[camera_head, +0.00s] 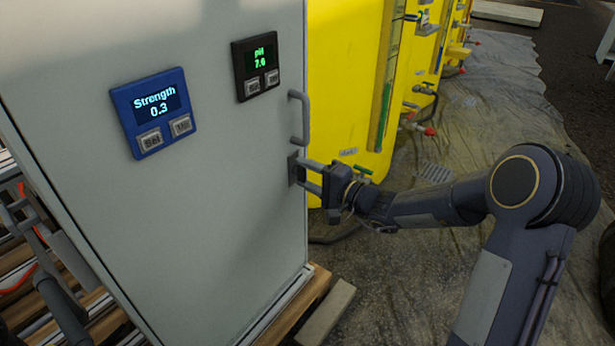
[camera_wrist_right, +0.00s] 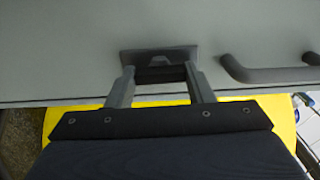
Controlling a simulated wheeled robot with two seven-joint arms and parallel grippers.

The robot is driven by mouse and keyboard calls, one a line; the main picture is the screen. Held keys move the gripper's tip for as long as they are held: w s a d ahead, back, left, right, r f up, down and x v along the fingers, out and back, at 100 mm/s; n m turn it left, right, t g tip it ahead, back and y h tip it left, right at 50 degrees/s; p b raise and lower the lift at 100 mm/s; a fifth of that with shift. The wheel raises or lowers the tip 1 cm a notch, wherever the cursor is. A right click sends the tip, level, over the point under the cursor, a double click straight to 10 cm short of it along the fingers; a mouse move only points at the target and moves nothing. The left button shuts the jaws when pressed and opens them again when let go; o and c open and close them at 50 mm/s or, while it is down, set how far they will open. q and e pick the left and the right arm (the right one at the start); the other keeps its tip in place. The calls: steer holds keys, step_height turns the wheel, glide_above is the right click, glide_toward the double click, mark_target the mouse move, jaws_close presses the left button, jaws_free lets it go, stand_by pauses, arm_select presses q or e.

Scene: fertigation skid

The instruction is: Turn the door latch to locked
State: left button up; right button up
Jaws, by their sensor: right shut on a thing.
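The door latch (camera_head: 293,169) is a small grey plate with a turning piece on the right edge of the pale grey cabinet door (camera_head: 215,215), below the door handle. My right gripper (camera_head: 307,176) reaches it from the right and is shut on the latch. In the right wrist view the latch plate (camera_wrist_right: 160,54) lies flat on the door, and its dark bar sits between the two fingertips (camera_wrist_right: 160,76). The fingers hide part of the latch, and I cannot read its locked mark. Dark grey parts at the lower left, perhaps my left gripper (camera_head: 45,245), are unclear.
A grey bar handle (camera_head: 303,118) stands out just above the latch. A blue Strength display (camera_head: 154,112) and a black pH display (camera_head: 257,66) are on the door. Yellow tanks (camera_head: 345,75) stand behind. A wooden pallet edge (camera_head: 300,305) lies below the cabinet.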

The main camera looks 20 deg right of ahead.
steer(key=o, duration=1)
steer(key=p+v, duration=0.2)
steer(key=v, duration=0.5)
steer(key=shift+s+d, duration=0.25)
steer(key=shift+s, duration=0.1)
